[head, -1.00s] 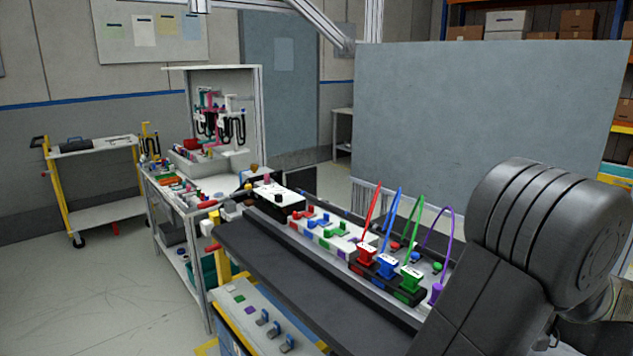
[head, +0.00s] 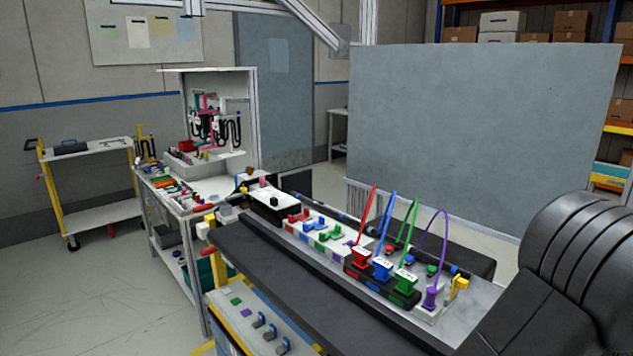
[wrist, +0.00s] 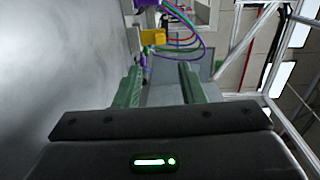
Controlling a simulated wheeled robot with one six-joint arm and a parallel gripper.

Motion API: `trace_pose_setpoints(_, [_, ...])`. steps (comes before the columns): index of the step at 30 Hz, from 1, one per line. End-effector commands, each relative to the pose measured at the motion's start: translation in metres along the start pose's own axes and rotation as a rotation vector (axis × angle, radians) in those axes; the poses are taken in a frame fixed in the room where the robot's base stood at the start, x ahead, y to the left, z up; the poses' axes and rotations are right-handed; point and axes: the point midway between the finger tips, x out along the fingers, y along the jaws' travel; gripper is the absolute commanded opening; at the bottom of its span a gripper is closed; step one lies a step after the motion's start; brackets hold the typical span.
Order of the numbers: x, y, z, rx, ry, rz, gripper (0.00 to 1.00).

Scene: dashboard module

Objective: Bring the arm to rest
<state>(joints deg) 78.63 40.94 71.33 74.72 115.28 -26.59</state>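My gripper (wrist: 160,88) shows in the wrist view with its two green fingers apart and nothing between them. A green light glows on its body. The head view shows only a dark part of my arm at the lower right; the gripper itself is outside that view. The dashboard module (head: 484,312) lies on the dark bench in the head view. Red (head: 362,257), blue (head: 382,269), green (head: 405,283) and purple (head: 431,297) connectors stand on it, each with a cable looping upward. In the wrist view the cables and a yellow block (wrist: 153,37) lie beyond the fingers, apart from them.
A large grey panel (head: 480,140) stands behind the bench. A side table (head: 205,203) with small parts is at the left, and a yellow-legged cart (head: 95,216) is farther left. A front box (head: 235,318) has coloured squares and blue clips. The floor at lower left is clear.

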Motion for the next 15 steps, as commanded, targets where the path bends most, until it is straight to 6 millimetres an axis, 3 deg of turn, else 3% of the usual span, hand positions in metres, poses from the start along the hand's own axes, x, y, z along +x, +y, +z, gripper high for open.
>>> trace_pose_setpoints(15, [-0.023,-0.005,0.0,0.001,0.0,-0.001,0.36])
